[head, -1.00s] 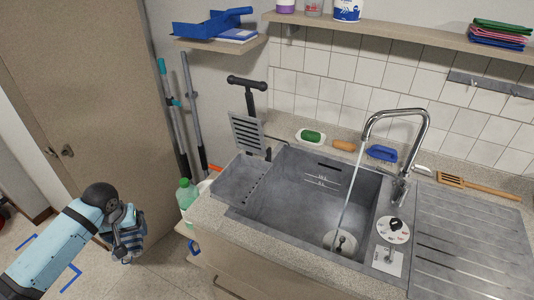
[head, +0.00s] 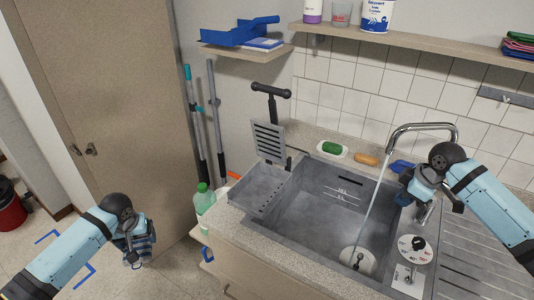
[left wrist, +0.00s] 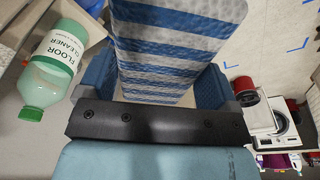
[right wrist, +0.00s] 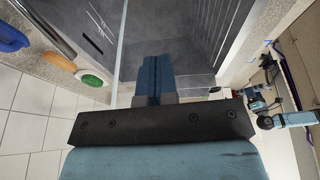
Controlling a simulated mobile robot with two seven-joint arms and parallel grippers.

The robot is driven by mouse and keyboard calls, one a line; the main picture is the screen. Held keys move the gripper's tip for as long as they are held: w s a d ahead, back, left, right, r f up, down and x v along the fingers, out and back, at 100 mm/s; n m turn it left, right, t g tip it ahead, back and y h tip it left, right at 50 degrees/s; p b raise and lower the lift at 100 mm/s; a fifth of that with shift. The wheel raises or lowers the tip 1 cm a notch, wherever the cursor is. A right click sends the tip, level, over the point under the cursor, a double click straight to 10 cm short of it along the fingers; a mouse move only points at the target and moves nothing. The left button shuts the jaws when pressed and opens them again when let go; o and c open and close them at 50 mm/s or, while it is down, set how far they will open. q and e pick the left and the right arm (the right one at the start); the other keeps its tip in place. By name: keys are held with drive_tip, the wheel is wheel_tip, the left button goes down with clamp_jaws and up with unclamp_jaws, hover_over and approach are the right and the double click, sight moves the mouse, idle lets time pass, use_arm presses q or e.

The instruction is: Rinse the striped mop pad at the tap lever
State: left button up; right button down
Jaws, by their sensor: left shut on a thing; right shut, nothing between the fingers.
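The blue-and-white striped mop pad (left wrist: 180,50) is pinched in my left gripper (head: 134,238), which is shut on it. In the head view the pad (head: 141,254) hangs low over the floor, left of the sink. The chrome tap (head: 425,128) stands behind the sink (head: 320,215), and a thin stream of water (head: 375,205) falls from its spout to the drain. My right gripper (head: 412,190) is shut and empty in front of the tap's upright, above the sink's right edge.
A green-capped floor cleaner bottle (head: 204,202) stands between pad and sink. A black-knobbed dial (head: 416,249) is on the right rim. Green soap (head: 332,148), an orange brush (head: 366,159) and a blue brush (head: 402,167) lie behind the basin. A shelf (head: 420,42) runs above.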

drive_tip(key=w+d+r, duration=0.6)
drive_tip(key=d+r, duration=0.4)
drive_tip(key=r, duration=0.1)
use_arm(q)
drive_tip(key=shift+r, duration=0.1)
wheel_tip(320, 180, up, 2)
drive_tip(key=shift+r+p, duration=0.1)
drive_tip(key=shift+p, duration=1.05)
use_arm(e)
drive_tip(key=shift+t, duration=0.3)
drive_tip(key=x, duration=1.3)
drive_tip(key=shift+d+f, duration=0.25)
drive_tip(key=shift+f, duration=0.15)
drive_tip(key=shift+f, duration=0.1)
use_arm(q)
drive_tip(key=shift+r, duration=0.1)
use_arm(e)
drive_tip(key=shift+x, duration=0.75)
use_arm(q)
drive_tip(key=shift+s+r, duration=0.1)
drive_tip(key=shift+r, duration=0.1)
use_arm(e)
drive_tip(key=shift+a, duration=0.15)
drive_tip(key=shift+s+f, duration=0.1)
drive_tip(key=shift+f, duration=0.05)
use_arm(q)
drive_tip(key=shift+f, duration=0.1)
